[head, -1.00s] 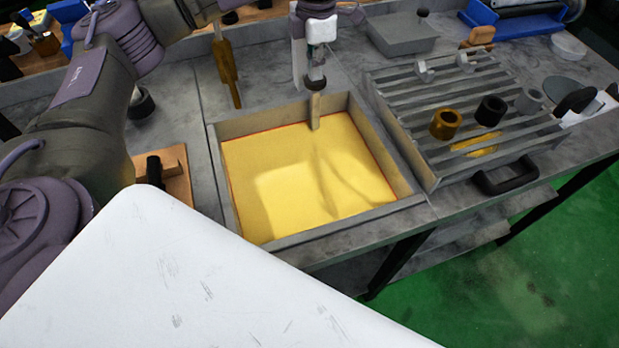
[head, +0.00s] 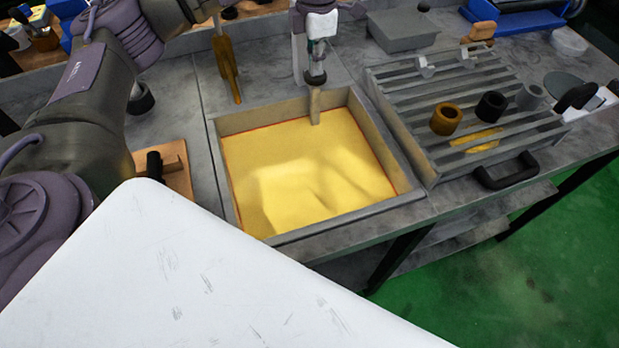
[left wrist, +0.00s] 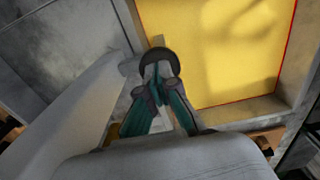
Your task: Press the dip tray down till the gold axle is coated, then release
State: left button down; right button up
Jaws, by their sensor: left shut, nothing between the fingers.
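The dip tray (head: 231,205) is a square frame around a yellow surface and shows in the middle of the head view; it also shows in the left wrist view (left wrist: 262,111). A pale post (head: 316,107) stands at its back wall, with a dark round knob on top (left wrist: 159,57). My left gripper (head: 316,72) is shut and empty, its fingertips at the knob; contact is hard to tell. In the left wrist view the closed fingertips (left wrist: 160,78) overlap the knob. I cannot tell for sure which thing is the gold axle. My right gripper is out of view.
A slatted rack (head: 405,115) on the right bears gold (head: 446,119), black (head: 490,107) and grey (head: 529,97) cylinders. A gold rod (head: 226,70) is left of the post. A wooden block (head: 172,172) lies left of the tray. A grey box (head: 402,32) stands behind.

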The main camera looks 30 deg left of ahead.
pick_arm(q)
notch_tip(320, 180, up, 20)
jog(key=p, duration=1.3)
jog(key=shift+p, duration=0.35)
dwell(1.8)
jog(key=shift+f, duration=0.1)
dwell(0.5)
